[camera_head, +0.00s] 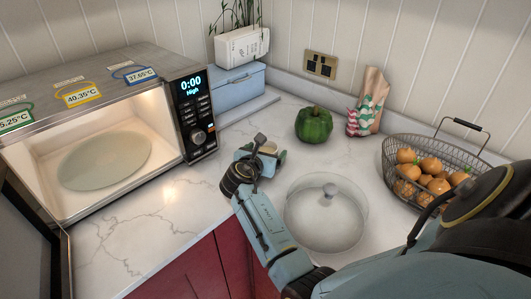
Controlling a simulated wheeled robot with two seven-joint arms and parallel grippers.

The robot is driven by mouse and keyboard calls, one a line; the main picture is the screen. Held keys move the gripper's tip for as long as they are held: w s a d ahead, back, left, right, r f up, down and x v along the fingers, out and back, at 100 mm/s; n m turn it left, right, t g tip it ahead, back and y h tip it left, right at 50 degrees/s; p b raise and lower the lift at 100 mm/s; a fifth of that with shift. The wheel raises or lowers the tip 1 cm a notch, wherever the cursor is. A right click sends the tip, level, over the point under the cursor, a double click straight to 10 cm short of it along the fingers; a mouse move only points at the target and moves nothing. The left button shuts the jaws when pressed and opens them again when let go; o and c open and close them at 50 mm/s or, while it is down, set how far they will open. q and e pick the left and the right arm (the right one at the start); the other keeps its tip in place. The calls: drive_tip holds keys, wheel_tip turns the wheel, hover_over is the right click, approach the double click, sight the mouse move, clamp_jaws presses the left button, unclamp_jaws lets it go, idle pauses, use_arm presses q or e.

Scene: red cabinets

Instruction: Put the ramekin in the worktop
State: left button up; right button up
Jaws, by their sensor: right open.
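My right gripper (262,156) is over the white marble worktop (160,205), in front of the microwave's right side. It is open. A small pale rounded thing, probably the ramekin (268,147), shows between or just behind its fingers. The gripper hides most of it, and I cannot tell whether the fingers touch it. It appears to be at or close to the worktop surface. My left gripper is not in view.
The microwave (188,115) stands open and lit, with an empty plate (105,160) inside. A glass lid (326,212), a green pepper (313,124) and a wire basket (400,200) of onions stand to the right. The worktop is clear before the microwave.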

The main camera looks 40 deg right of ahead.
drive_tip(key=p+v, duration=0.1)
drive_tip(key=v, duration=1.1)
drive_tip(key=shift+f, duration=0.1)
